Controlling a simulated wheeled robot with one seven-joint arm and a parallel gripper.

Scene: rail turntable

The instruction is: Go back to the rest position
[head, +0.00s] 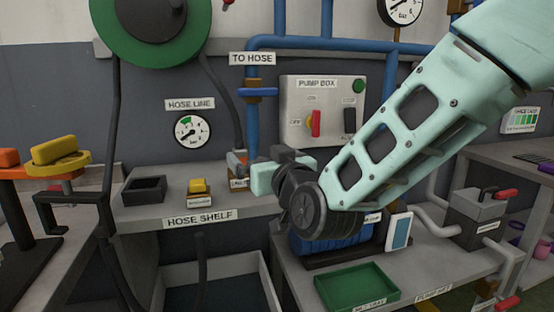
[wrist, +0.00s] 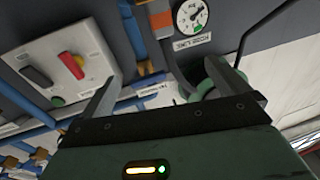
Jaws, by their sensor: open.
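My arm reaches in from the upper right in the head view. My gripper (wrist: 165,72) is open in the wrist view, its two grey fingers wide apart with nothing between them. In the head view its pale green body is in front of the shelf and pipes, below the pump box (head: 296,96); its fingertips are not clear there. The pump box also shows in the wrist view (wrist: 72,48), with a red switch and a black switch. The hose line gauge (head: 192,132) also shows in the wrist view (wrist: 192,14).
The hose shelf (head: 150,213) holds a black tray (head: 144,190) and a yellow-topped block (head: 198,188). A green tray (head: 357,287) sits on the lower bench. Blue pipes (head: 252,120) run along the wall behind my gripper. A green hose reel (head: 112,30) hangs upper left.

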